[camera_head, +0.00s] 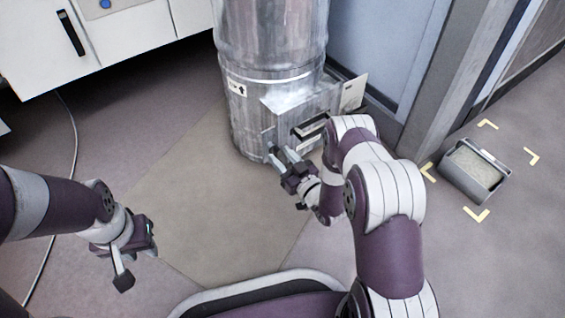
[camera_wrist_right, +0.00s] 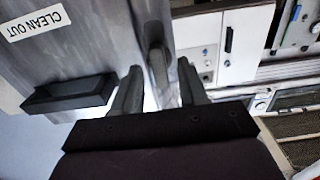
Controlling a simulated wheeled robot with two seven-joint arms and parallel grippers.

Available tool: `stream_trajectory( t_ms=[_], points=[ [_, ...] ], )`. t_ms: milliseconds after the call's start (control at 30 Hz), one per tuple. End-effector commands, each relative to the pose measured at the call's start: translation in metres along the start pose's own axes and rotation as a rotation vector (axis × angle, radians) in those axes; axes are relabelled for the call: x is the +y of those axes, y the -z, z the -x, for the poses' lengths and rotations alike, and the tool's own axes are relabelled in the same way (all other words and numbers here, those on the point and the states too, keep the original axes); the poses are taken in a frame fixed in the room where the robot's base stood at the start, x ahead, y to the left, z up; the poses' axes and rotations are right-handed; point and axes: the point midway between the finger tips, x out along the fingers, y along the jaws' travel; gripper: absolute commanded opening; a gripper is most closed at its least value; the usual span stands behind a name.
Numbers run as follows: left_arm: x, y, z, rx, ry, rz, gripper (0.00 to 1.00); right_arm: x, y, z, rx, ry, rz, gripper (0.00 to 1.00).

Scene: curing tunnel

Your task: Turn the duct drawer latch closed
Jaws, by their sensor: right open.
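The metal duct (camera_head: 270,50) stands upright at the top centre of the head view, with a box-like drawer front (camera_head: 290,102) low on its side. The drawer has a dark recessed handle (camera_head: 312,125), which also shows in the right wrist view (camera_wrist_right: 70,95). A grey latch lever (camera_wrist_right: 157,70) shows in the right wrist view, between the fingers of my right gripper (camera_wrist_right: 157,90). That gripper (camera_head: 281,155) is open, and I cannot tell whether either finger touches the lever. My left gripper (camera_head: 136,258) is away at lower left, with nothing visible in it.
A grey bin (camera_head: 474,172) with pale granular contents stands on the floor at right, amid yellow corner marks. A grey post (camera_head: 437,85) stands right of the duct. White cabinets (camera_head: 130,35) are at upper left. The floor between my arms is clear.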

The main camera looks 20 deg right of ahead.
Motion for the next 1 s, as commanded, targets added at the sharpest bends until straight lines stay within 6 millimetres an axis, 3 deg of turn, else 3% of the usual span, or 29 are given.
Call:
stream_trajectory(
  t_ms=[233,267,367,400,733,1000],
  points=[
    [0.000,0.000,0.000,0.000,0.000,0.000,0.33,0.000,0.001,-0.001,-0.001,0.000,-0.001,0.43],
    [0.000,0.000,0.000,0.000,0.000,0.000,0.33,0.000,0.001,-0.001,-0.001,0.000,-0.001,0.36],
    [0.000,0.000,0.000,0.000,0.000,0.000,0.33,0.000,0.001,-0.001,-0.001,0.000,-0.001,0.04],
    [0.000,0.000,0.000,0.000,0.000,0.000,0.33,0.000,0.001,-0.001,-0.001,0.000,-0.001,0.00],
    [0.000,0.000,0.003,0.000,0.000,0.000,0.33,-0.001,0.001,-0.001,-0.002,0.000,0.027,0.00],
    [0.000,0.002,0.015,0.000,0.000,0.000,0.33,-0.002,0.002,0.000,-0.003,0.001,0.180,0.00]
  ],
)
